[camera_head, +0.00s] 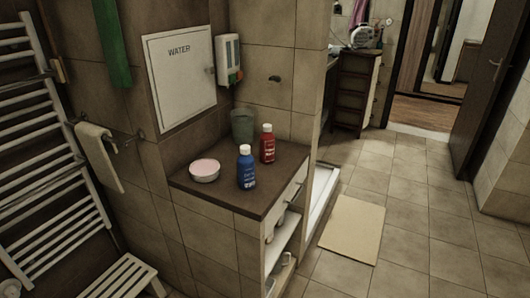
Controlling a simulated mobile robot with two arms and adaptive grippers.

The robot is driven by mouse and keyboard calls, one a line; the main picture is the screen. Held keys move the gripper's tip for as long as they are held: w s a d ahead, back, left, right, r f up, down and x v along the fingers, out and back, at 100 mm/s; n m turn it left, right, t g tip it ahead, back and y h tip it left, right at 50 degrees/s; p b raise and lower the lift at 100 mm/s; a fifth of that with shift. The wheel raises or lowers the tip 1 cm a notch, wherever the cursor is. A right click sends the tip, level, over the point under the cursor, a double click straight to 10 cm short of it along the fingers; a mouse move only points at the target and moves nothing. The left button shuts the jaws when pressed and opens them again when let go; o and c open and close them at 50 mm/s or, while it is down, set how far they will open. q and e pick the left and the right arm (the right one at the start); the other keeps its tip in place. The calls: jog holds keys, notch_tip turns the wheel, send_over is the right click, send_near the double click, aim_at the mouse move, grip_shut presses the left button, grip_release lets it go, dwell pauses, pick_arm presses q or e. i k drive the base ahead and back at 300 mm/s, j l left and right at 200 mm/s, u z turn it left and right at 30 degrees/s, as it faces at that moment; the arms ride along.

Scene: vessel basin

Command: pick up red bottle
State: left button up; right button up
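The red bottle (267,147) stands upright on the dark top of a cabinet (220,196), near its back right part. It has a white cap and a pale label. A blue bottle (246,171) with a white cap stands in front of it and slightly to its left, apart from it. Neither of my grippers shows in the head view.
A round pink-topped container (205,171) sits left of the bottles. A grey-green cup (242,126) stands behind, by the wall. A soap dispenser (229,62) hangs above. A beige mat (351,229) lies on the tiled floor, which is open at right.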

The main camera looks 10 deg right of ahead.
aim_at(267, 139)
jog(key=i+l, duration=0.5)
jog(key=l, duration=0.25)
jog(key=i+l+u, duration=0.1)
jog(key=i+l, duration=0.15)
jog(key=l, duration=0.1)
